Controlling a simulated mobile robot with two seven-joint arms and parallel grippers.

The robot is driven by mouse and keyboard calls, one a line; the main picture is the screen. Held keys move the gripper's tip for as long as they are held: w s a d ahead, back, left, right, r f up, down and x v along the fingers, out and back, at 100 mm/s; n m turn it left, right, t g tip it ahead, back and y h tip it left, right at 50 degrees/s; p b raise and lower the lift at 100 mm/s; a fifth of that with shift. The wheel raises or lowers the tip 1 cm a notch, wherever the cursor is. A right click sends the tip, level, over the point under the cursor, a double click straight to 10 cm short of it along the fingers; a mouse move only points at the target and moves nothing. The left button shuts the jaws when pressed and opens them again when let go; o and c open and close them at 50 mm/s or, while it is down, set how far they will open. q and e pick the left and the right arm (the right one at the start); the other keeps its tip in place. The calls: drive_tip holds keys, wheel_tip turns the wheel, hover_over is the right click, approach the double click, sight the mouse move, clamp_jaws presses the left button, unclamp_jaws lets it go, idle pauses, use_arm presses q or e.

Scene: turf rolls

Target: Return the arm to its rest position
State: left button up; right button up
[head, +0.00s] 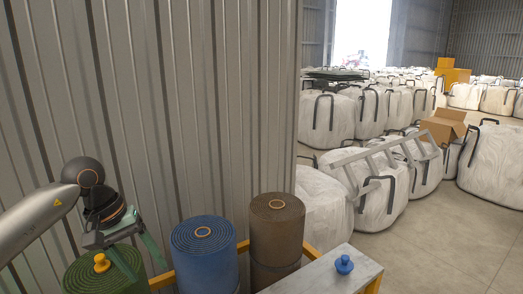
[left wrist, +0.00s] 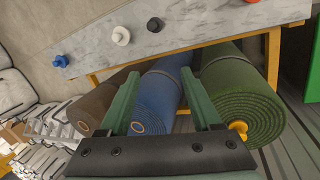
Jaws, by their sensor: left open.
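My left gripper (head: 146,262) is open and empty, in front of the metal wall and over the green turf roll (head: 82,274). A yellow plug (head: 101,262) sits in the centre of the green roll's top. In the left wrist view my two green fingers (left wrist: 160,75) stand apart, with the blue turf roll (left wrist: 159,92) showing between them. The green roll (left wrist: 236,88) with its yellow plug (left wrist: 238,127) lies right of the fingers, and the brown turf roll (left wrist: 103,101) left. My right gripper is in neither view.
The blue roll (head: 204,250) and brown roll (head: 277,235) stand upright along a yellow rail. A grey bench (head: 318,276) carries a blue plug (head: 344,264); white (left wrist: 120,36) and black (left wrist: 154,24) plugs also show. White bulk bags (head: 327,118) fill the back right. Floor at right is clear.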

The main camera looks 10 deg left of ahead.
use_arm(q)
drive_tip(key=s+d+r+n+h, duration=0.2)
drive_tip(key=d+n+h, duration=0.55)
drive_tip(key=d, duration=1.35)
wheel_tip(320, 180, up, 7)
drive_tip(key=w+d+n+t+h, duration=0.1)
drive_tip(key=d+n+t+h, duration=0.2)
drive_tip(key=n+t+h, duration=0.75)
drive_tip(key=w+a+f+n+t+y, duration=0.15)
drive_tip(key=a+n+t+y, duration=0.35)
drive_tip(key=n, duration=0.5)
drive_tip(key=w+a+f+n+t+y, duration=0.1)
drive_tip(key=w+a+n+t+y, duration=0.15)
drive_tip(key=n+y, duration=0.55)
drive_tip(key=s+a+f+n+g+y, duration=0.3)
drive_tip(key=a+f+n+y, duration=0.45)
drive_tip(key=f+n, duration=0.65)
drive_tip(key=s+a+f+n+g, duration=0.1)
drive_tip(key=s+f+n+g, duration=0.6)
drive_tip(key=s, duration=0.5)
drive_tip(key=s+a+f+n+g, duration=0.1)
drive_tip(key=s+f+n+g, duration=0.5)
drive_tip(key=s+f+n, duration=0.45)
drive_tip(key=w+d+f+m+t+h, duration=0.1)
drive_tip(key=w+d+f+m+t, duration=0.2)
drive_tip(key=f+t, duration=0.3)
wheel_tip(320, 180, down, 3)
drive_tip(key=shift+d+f+p, duration=0.1)
drive_tip(key=shift+d+p, duration=0.25)
drive_tip(key=shift+d, duration=0.35)
